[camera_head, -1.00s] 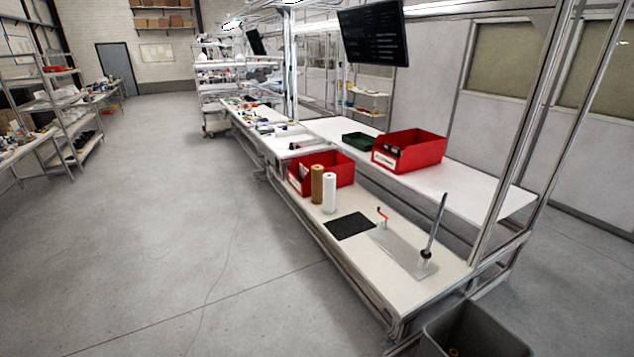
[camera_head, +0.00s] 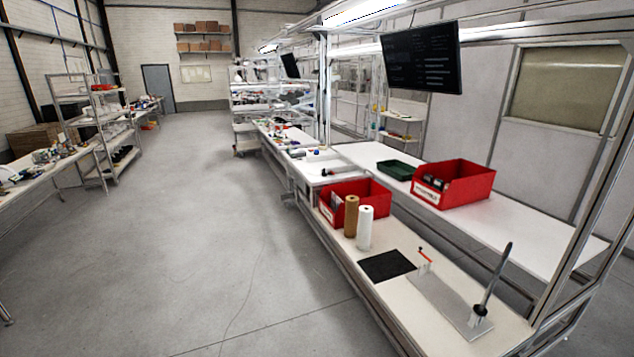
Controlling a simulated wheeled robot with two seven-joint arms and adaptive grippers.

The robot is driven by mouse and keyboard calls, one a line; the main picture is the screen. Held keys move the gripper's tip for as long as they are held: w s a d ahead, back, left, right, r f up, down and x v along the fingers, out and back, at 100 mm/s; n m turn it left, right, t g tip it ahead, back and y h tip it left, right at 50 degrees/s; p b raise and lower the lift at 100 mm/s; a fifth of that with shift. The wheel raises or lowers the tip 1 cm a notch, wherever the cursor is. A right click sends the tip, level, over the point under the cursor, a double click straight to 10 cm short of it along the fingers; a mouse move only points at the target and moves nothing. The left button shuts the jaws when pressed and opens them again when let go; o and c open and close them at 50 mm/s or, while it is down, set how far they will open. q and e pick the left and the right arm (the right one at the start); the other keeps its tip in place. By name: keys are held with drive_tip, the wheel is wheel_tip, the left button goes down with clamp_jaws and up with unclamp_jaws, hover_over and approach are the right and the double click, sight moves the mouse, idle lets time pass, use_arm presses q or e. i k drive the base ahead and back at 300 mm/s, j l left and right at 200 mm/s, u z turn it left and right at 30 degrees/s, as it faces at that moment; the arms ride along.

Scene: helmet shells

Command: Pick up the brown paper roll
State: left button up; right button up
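The brown paper roll (camera_head: 351,216) stands upright on the near, lower workbench (camera_head: 404,302) at the right of the view. A white roll (camera_head: 365,228) stands upright close on its right. A red bin (camera_head: 372,196) is just behind the two rolls. Neither of my grippers shows in the view.
A black mat (camera_head: 386,266) and a metal plate with an upright rod (camera_head: 488,285) lie nearer on the bench. A second red bin (camera_head: 456,184) and a green tray (camera_head: 395,170) sit on the raised rear surface. The grey floor (camera_head: 190,230) left of the bench is clear.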

sight(351, 201)
drive_tip(key=i+j+u, duration=0.15)
drive_tip(key=i+u, duration=0.3)
drive_tip(key=i, duration=0.35)
drive_tip(key=i+u, duration=0.1)
drive_tip(key=i, duration=0.65)
drive_tip(key=i+z, duration=0.15)
drive_tip(key=i, duration=0.65)
drive_tip(key=i+j+z, duration=0.15)
drive_tip(key=i+z, duration=0.2)
drive_tip(key=i, duration=0.15)
drive_tip(key=i+j+z, duration=0.35)
drive_tip(key=i, duration=0.15)
drive_tip(key=i+j+z, duration=0.35)
drive_tip(key=i+j, duration=0.05)
drive_tip(key=i, duration=0.05)
